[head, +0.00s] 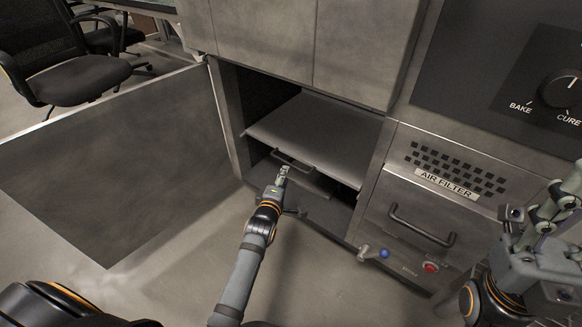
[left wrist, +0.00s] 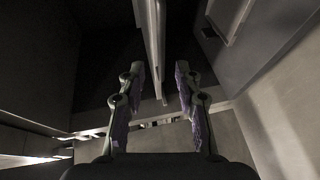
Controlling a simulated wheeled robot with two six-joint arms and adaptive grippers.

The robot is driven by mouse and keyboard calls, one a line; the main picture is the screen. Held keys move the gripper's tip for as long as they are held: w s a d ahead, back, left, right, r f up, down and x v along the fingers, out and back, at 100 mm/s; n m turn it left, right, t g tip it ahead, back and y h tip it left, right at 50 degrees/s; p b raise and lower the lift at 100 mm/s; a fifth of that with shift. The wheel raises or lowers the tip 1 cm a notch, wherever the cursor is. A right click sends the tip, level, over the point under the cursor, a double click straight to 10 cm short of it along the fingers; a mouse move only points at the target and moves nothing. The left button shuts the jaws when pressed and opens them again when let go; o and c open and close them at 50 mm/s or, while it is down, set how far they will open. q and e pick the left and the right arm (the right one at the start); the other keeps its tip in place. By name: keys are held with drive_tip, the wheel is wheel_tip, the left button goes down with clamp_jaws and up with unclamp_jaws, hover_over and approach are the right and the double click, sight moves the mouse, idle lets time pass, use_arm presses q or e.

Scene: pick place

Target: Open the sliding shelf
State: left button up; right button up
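The open cabinet holds a flat grey shelf (head: 325,135) in the head view. A dark bar handle (head: 292,160) sits just below its front edge. My left gripper (head: 284,170) is at this handle, reaching up from the front; contact is not clear. In the left wrist view, its two fingers (left wrist: 158,90) stand apart, and a long pale bar or edge (left wrist: 151,40) runs down between them. The handle is not clearly made out there. My right gripper (head: 558,205) is at the right edge of the head view, away from the shelf, its fingers apart and empty.
The cabinet door (head: 120,160) hangs open at the left. A drawer with a handle (head: 422,225) and an air filter grille (head: 455,165) are right of the opening. Office chairs (head: 75,80) stand far left. Floor in front is clear.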

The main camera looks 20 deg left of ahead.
sight(290, 164)
use_arm(q)
drive_tip(key=w+b, duration=0.1)
drive_tip(key=w, duration=0.1)
drive_tip(key=w+f+b, duration=0.1)
drive_tip(key=w, duration=0.2)
drive_tip(key=w+b, duration=0.2)
drive_tip(key=w, duration=0.1)
drive_tip(key=shift+w+a+f, duration=0.15)
drive_tip(key=shift+a+f, duration=0.1)
drive_tip(key=shift+f, duration=0.15)
clamp_jaws()
